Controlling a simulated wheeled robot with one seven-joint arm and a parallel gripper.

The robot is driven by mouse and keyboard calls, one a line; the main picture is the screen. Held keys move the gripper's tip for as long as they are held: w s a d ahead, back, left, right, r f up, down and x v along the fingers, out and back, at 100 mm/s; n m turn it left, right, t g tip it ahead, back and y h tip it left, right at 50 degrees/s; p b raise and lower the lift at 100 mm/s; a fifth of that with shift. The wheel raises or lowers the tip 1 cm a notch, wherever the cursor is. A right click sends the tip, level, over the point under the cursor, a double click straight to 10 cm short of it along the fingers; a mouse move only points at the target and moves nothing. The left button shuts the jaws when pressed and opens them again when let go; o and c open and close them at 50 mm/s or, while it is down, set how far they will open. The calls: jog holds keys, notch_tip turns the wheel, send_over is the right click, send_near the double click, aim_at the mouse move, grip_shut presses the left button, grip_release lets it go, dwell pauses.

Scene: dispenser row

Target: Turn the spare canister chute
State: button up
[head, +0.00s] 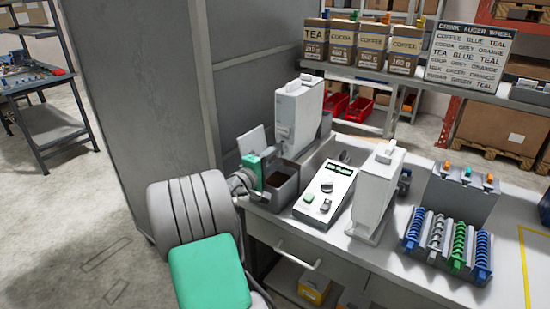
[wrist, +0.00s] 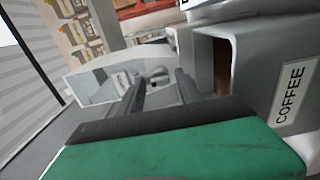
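Two white canisters stand on the worktop in the head view, one at the back left (head: 298,115) and one right of the control box (head: 376,195). I cannot tell which is the spare, and no chute shows clearly. In the wrist view a canister (wrist: 268,75) labelled COFFEE stands close on the right, with a brown opening in its side. My gripper (head: 258,174) is beside the back-left canister, near the grey bin. In the wrist view its two fingers (wrist: 160,82) are apart, with nothing seen held between them.
A grey bin (head: 289,190) with brown contents sits by my gripper. The control box (head: 325,190) has a lit display and knobs. A rack of coloured augers (head: 470,203) stands at the right. Labelled boxes (head: 342,45) and a sign (head: 470,55) are on the shelf behind.

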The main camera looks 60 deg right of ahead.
jog(key=shift+o, duration=0.4)
jog(key=shift+a, duration=0.1)
jog(key=w+a+b, duration=0.1)
jog(key=a, duration=0.6)
jog(key=shift+a, duration=0.3)
jog(key=shift+w, duration=0.1)
jog(key=w+a+f+t+y, duration=0.2)
jog(key=w+a+f+y, duration=0.15)
jog(key=a, duration=0.45)
jog(key=w+a+f+m+t+y, duration=0.1)
jog(key=w+a+f+t+y, duration=0.15)
jog(key=w+a+y, duration=0.4)
jog(key=w+a+f+t+y, duration=0.1)
jog(key=w+a+f+t, duration=0.15)
jog(key=a, duration=0.75)
jog(key=s+a+n+y, duration=0.1)
jog(key=s+a+y, duration=0.2)
jog(key=a, duration=0.9)
jog(key=s+a+f+n+g+y, duration=0.1)
jog(key=s+a+n+y, duration=0.1)
jog(key=a, duration=1)
jog(key=s+y+p, duration=0.1)
jog(key=s, duration=0.1)
jog(key=shift+s+f+y, duration=0.3)
jog(key=shift+y, duration=0.1)
